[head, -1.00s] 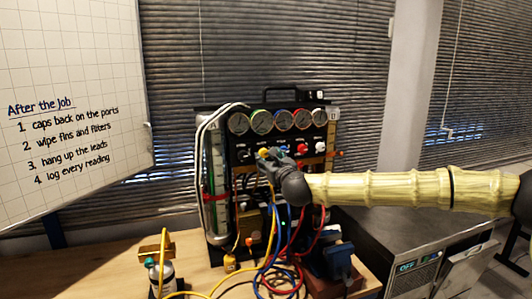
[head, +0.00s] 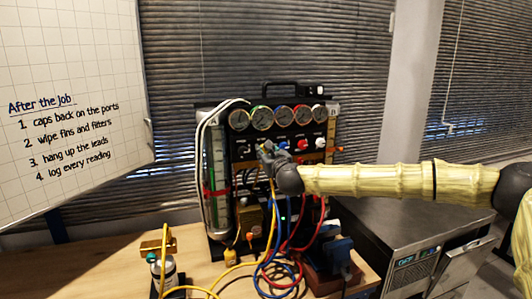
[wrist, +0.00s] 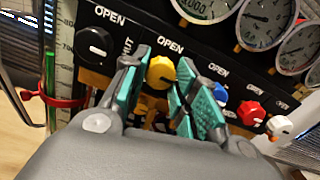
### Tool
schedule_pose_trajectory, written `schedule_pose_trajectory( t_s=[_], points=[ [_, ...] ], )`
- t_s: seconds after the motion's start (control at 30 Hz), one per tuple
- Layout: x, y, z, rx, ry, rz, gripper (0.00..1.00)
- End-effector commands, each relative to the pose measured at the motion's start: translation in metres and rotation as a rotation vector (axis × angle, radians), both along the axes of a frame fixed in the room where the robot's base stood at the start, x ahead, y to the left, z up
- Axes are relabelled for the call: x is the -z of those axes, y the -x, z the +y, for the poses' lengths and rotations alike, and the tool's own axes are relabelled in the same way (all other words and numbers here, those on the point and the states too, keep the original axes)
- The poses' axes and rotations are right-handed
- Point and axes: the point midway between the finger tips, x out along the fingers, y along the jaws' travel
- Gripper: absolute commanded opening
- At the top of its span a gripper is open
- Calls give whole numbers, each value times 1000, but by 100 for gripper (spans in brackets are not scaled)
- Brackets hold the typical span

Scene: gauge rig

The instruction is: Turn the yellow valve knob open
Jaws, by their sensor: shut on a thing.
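The yellow valve knob (wrist: 161,72) sits on the black gauge panel, under a printed OPEN label in the wrist view. A partly covered label ending in "UT" is to its left. My gripper (wrist: 158,82) has a teal-padded finger on each side of the knob and is shut on it. In the head view my gripper (head: 266,152) is at the panel's front and the yellow knob is hidden behind it. The knob's pointer cannot be made out clearly.
A black knob (wrist: 95,43) is left of the yellow one; blue (wrist: 220,92), red (wrist: 250,112) and white (wrist: 280,127) knobs are to the right. Several gauges (head: 262,119) are above. Yellow, blue and red hoses (head: 282,268) hang below onto the wooden bench (head: 205,272).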

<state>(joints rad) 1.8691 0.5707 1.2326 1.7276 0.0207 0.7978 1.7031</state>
Motion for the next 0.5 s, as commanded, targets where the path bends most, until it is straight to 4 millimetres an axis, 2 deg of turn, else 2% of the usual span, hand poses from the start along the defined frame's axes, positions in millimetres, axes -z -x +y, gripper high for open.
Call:
schedule_pose_trajectory(
  t_s=[0.27, 0.5],
  points=[
    [1, 0, 0, 0, 31, -12, 5],
    [2, 0, 0, 0, 154, -53, 5]
  ],
)
